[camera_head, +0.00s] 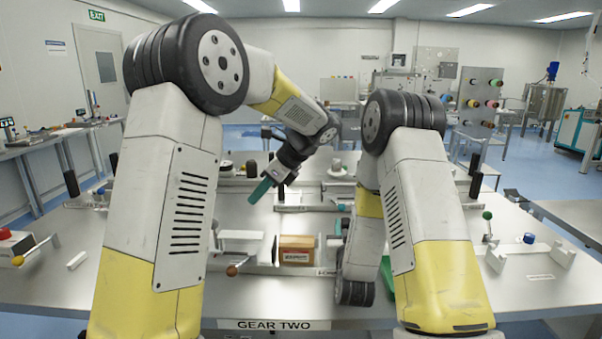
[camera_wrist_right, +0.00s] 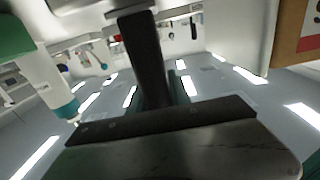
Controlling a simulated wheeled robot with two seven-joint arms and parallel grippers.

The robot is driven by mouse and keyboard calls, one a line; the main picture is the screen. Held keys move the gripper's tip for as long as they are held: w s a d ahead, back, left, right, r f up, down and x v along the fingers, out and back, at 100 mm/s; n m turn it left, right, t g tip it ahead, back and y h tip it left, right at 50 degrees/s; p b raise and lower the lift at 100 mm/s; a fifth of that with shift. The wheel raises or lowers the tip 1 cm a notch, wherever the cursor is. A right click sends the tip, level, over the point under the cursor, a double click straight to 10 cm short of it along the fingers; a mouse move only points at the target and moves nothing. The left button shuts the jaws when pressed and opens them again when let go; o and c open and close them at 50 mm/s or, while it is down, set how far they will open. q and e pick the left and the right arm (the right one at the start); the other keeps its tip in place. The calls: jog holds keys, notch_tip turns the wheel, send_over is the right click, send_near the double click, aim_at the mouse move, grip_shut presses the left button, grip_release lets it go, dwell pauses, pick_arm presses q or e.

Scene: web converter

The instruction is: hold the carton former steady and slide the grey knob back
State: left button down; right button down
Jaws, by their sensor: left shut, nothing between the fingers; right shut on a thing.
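The carton former stands mid-table, with a brown carton (camera_head: 297,249) in it beside a white block (camera_head: 241,241). The carton's red-labelled side shows at the right edge of the right wrist view (camera_wrist_right: 300,40). My left gripper (camera_head: 260,190), with teal fingers, is shut and empty, tilted down above the area behind the carton. My right gripper (camera_wrist_right: 158,92) is shut on a dark upright bar (camera_wrist_right: 143,55), close to the carton. In the head view it is mostly hidden by my right arm. I cannot make out the grey knob for certain.
A brown-knobbed lever (camera_head: 232,270) stands front left of the carton. A "GEAR TWO" label (camera_head: 274,324) is on the table's front edge. A red button box (camera_head: 12,240) is at the far left and a white fixture with a blue knob (camera_head: 528,239) at the right.

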jog(key=c, duration=1.1)
grip_release()
jog(key=shift+d+f, duration=0.1)
jog(key=shift+f, duration=0.05)
jog(key=shift+r, duration=0.25)
jog(key=shift+r, duration=0.3)
notch_tip(320, 180, up, 9)
jog(key=shift+r, duration=0.1)
